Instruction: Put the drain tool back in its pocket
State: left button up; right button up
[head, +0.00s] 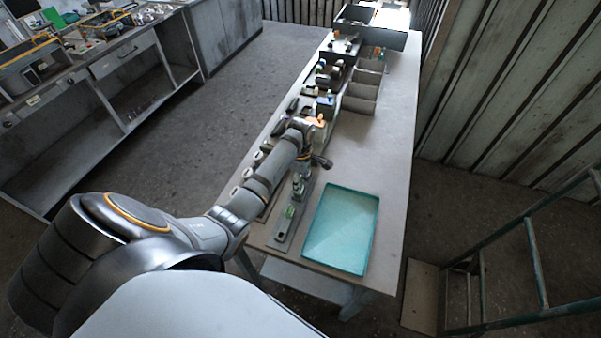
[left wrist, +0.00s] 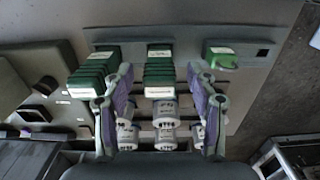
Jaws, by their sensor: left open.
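My left arm reaches in over the long table. Its gripper (head: 321,161) is small and dark in the head view, above the row of parts. In the left wrist view the same gripper (left wrist: 160,76) is open, with purple-padded fingers spread and nothing clearly held between them. Beyond the fingers is a grey board (left wrist: 113,49) with pockets. It bears a left green stack (left wrist: 92,74), a middle green stack (left wrist: 159,66) and a single green piece (left wrist: 222,58) at the right. I cannot tell which thing is the drain tool. My right gripper is not in view.
White cylindrical parts (left wrist: 164,112) stand between and below the fingers. A teal tray (head: 341,229) lies empty at the table's near end. A narrow board with a green part (head: 290,212) lies left of it. Grey bins (head: 361,90) stand farther back. The table's right side is clear.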

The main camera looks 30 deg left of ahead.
pick_arm(q)
notch_tip(320, 180, up, 8)
jog(key=shift+f, duration=0.25)
dwell(0.5)
